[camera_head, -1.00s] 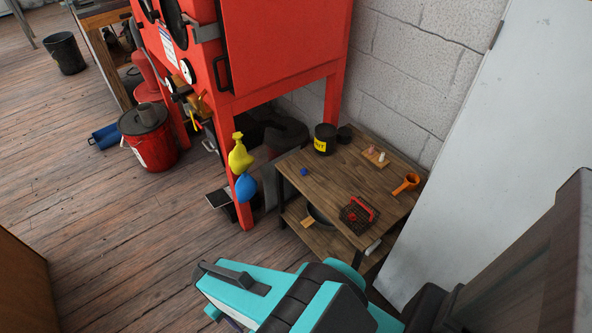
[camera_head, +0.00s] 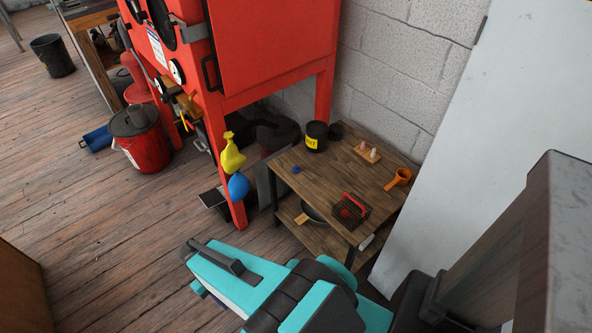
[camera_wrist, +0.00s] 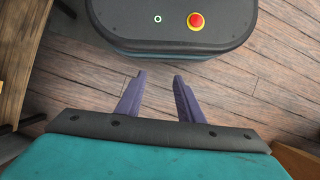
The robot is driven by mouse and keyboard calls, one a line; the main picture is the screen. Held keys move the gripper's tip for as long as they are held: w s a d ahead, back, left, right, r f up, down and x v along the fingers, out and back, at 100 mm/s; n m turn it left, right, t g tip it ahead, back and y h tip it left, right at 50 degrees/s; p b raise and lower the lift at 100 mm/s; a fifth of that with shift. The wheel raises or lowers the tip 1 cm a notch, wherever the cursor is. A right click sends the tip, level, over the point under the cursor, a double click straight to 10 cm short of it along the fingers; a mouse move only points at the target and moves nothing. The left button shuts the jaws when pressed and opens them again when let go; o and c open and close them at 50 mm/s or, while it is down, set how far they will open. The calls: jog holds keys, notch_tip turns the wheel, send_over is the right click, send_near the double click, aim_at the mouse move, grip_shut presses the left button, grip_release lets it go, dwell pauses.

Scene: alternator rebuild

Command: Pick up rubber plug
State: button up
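My gripper (camera_wrist: 160,76) has two purple fingers set apart with nothing between them, so it is open and empty. It hangs over floor beside my own base in the wrist view. In the head view my teal arm is in front of the wooden table (camera_head: 330,179), apart from it. Small pink and pale plug-like pieces (camera_head: 368,149) stand on a little wooden board at the table's back. A small blue piece (camera_head: 295,170) lies near its left edge. I cannot tell which of these is the rubber plug.
The table also bears a black pot with a yellow label (camera_head: 316,136), an orange cup (camera_head: 399,178) and a dark wire basket with a red handle (camera_head: 350,210). A red cabinet (camera_head: 277,48) stands at left, a pale panel (camera_head: 455,160) at right.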

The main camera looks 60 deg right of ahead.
jog(key=w+d+r+m+t+p, duration=0.1)
jog(key=w+d+r, duration=0.3)
jog(key=d, duration=0.5)
jog(key=w+d+r+m+t, duration=0.15)
jog(key=w+d+r, duration=0.25)
jog(key=d, duration=0.5)
jog(key=w+d+r+m+t+p, duration=0.15)
jog(key=w+d+r, duration=0.25)
jog(key=d, duration=0.5)
jog(key=s+d+r+m, duration=0.1)
jog(key=s+d+r, duration=0.1)
jog(key=d+r, duration=0.3)
jog(key=s+d+r+m, duration=0.1)
jog(key=d+r, duration=0.4)
jog(key=d, duration=0.8)
jog(key=s+d+r+m, duration=0.1)
jog(key=s+d+r, duration=0.2)
jog(key=d+r, duration=0.3)
jog(key=d, duration=0.3)
jog(key=shift+s+m+t+h, duration=0.3)
jog(key=shift+s+m, duration=0.1)
jog(key=shift+f, duration=0.1)
jog(key=p, duration=0.1)
send_over(296, 167)
jog(key=shift+f, duration=4.15)
jog(key=shift+f, duration=0.1)
jog(key=shift+w+d+f+p, duration=0.1)
jog(key=shift+f+p, duration=0.9)
jog(key=shift+f, duration=1.5)
